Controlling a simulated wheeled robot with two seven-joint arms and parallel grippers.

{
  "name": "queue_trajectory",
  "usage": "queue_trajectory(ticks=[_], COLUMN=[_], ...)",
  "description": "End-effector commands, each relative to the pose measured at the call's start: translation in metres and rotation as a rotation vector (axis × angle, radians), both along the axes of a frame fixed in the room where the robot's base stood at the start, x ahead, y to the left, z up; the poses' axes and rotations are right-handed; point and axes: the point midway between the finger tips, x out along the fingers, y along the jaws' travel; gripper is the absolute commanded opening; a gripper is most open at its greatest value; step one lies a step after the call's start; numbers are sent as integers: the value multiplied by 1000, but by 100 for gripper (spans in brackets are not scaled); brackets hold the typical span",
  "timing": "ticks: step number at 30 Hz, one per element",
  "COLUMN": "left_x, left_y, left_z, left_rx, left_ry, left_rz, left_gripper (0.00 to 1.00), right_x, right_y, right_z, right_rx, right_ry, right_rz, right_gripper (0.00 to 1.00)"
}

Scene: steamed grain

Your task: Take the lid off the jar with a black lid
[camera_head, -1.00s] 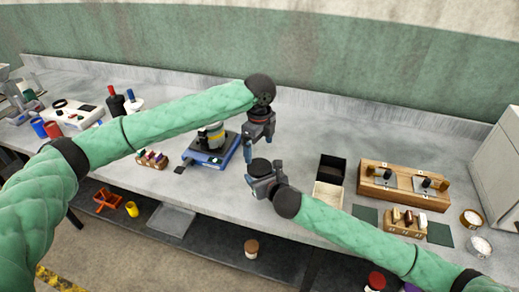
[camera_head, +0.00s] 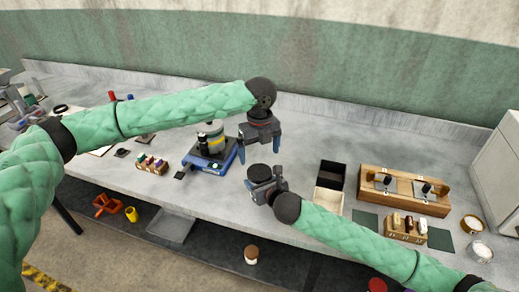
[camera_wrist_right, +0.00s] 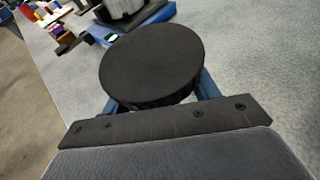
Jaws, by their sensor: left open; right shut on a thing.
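The black lid (camera_head: 259,171) is a round, flat-topped disc at the table's front middle. It fills the middle of the right wrist view (camera_wrist_right: 152,62), with blue finger parts on both sides below it. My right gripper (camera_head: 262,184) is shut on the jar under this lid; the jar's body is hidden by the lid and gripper. My left gripper (camera_head: 260,152) is open, pointing down just above and behind the lid, its blue fingers spread apart. Nothing is between them, and they look clear of the lid.
A blue device (camera_head: 213,163) with a pot on it stands left of the grippers. The table behind my left gripper is clear.

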Motion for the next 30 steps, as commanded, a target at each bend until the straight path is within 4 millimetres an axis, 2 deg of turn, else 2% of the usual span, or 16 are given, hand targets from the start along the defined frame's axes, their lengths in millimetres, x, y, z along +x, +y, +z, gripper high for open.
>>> queue_trajectory(ticks=[9,15,21,29,30], left_x=[-1,0,0,0,0], left_y=[0,0,0,0,0], left_z=[-43,-65,-74,-74,-74], left_rx=[2,2,0,0,0], left_ry=[2,1,0,0,0], left_rz=[1,2,2,2,2], left_gripper=[92,92,92,92,84], right_x=[0,0,0,0,0], right_y=[0,0,0,0,0], right_z=[0,1,1,0,0], right_rx=[0,0,0,0,0], right_ry=[-1,-1,-1,-1,-1], right_rz=[0,0,0,0,0], right_gripper=[0,0,0,0,0])
